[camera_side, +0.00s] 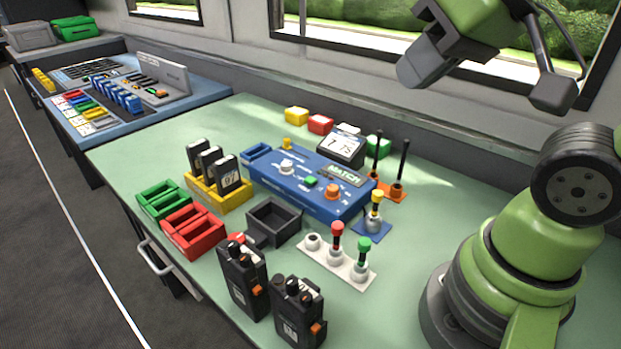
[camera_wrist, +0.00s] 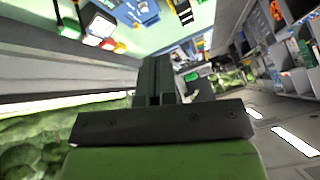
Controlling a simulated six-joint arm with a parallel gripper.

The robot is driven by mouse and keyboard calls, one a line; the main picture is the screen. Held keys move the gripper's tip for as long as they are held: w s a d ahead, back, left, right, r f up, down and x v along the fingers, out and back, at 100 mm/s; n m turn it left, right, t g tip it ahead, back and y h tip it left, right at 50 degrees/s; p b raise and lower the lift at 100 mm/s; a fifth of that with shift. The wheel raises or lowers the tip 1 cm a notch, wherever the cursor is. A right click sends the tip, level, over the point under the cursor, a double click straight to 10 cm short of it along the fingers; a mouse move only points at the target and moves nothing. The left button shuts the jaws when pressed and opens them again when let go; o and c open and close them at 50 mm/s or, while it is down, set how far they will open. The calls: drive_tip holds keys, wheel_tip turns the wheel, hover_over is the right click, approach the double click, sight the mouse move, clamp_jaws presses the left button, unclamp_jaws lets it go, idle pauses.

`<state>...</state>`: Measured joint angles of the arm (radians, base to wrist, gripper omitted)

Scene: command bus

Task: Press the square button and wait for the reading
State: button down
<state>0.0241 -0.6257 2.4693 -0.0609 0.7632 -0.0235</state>
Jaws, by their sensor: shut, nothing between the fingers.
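A blue console (camera_side: 290,192) labelled MATCH lies on the pale green bench. On its top are a small green square button (camera_side: 311,181), a round white knob (camera_side: 287,167) and a round orange knob (camera_side: 333,191). A black-framed display (camera_side: 341,146) stands at its back edge with dark digits on white; I cannot read all of them. My gripper (camera_side: 412,74) is high above the bench, up and right of the console, shut and empty, touching nothing. In the wrist view its fingers (camera_wrist: 158,80) are together, and part of the blue console (camera_wrist: 138,10) shows at the top.
Two black radios (camera_side: 243,280) stand at the front, beside a white holder (camera_side: 338,262) with coloured-topped levers. A grey tray (camera_side: 275,220), red bin (camera_side: 195,235), green bin (camera_side: 165,202) and yellow rack (camera_side: 220,190) sit left. Two black antennas (camera_side: 402,165) rise right of the console.

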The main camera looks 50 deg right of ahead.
drive_tip(key=w+d+f+n+t+h, duration=0.1)
drive_tip(key=w+d+f+n, duration=0.15)
drive_tip(key=w, duration=0.35)
drive_tip(key=w+d+f+n+h, duration=0.1)
drive_tip(key=w+d+n, duration=0.25)
drive_tip(key=w, duration=0.25)
drive_tip(key=n+y, duration=0.3)
drive_tip(key=n, duration=0.6)
hover_over(310, 181)
wheel_tip(310, 181, down, 11)
drive_tip(key=shift+f+t, duration=0.15)
drive_tip(key=shift+t, duration=0.15)
drive_tip(key=shift+f, duration=0.15)
drive_tip(key=shift+f, duration=4.25)
drive_tip(key=shift+f, duration=0.1)
drive_tip(key=shift+f, duration=0.35)
